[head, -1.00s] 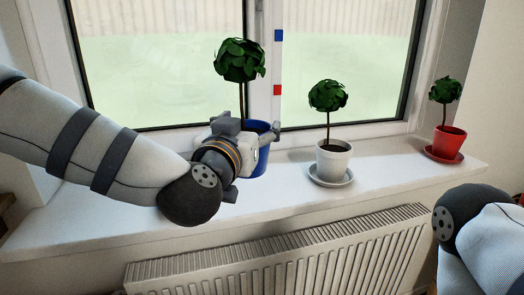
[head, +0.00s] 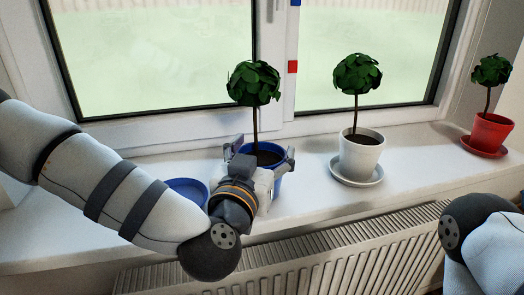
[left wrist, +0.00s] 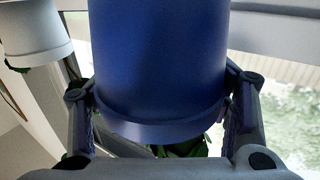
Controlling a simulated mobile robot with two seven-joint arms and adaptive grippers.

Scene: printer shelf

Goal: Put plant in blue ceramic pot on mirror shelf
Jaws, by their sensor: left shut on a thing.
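The plant in the blue ceramic pot (head: 277,186) stands upright in the grasp of my left gripper (head: 261,154), whose fingers sit on either side of the pot near its rim. Its round green crown (head: 253,83) is in front of the window. In the left wrist view the pot (left wrist: 160,60) fills the middle between the two fingers. Its blue saucer (head: 187,192) is on the sill to the left, empty and partly behind my arm. The pot's base is hidden by my gripper. My right gripper is out of view. No mirror shelf is visible.
A plant in a white pot (head: 360,155) on a white saucer stands right of the blue pot on the windowsill (head: 320,208). A plant in a red pot (head: 489,132) is further right. The window is behind, a radiator (head: 340,255) below.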

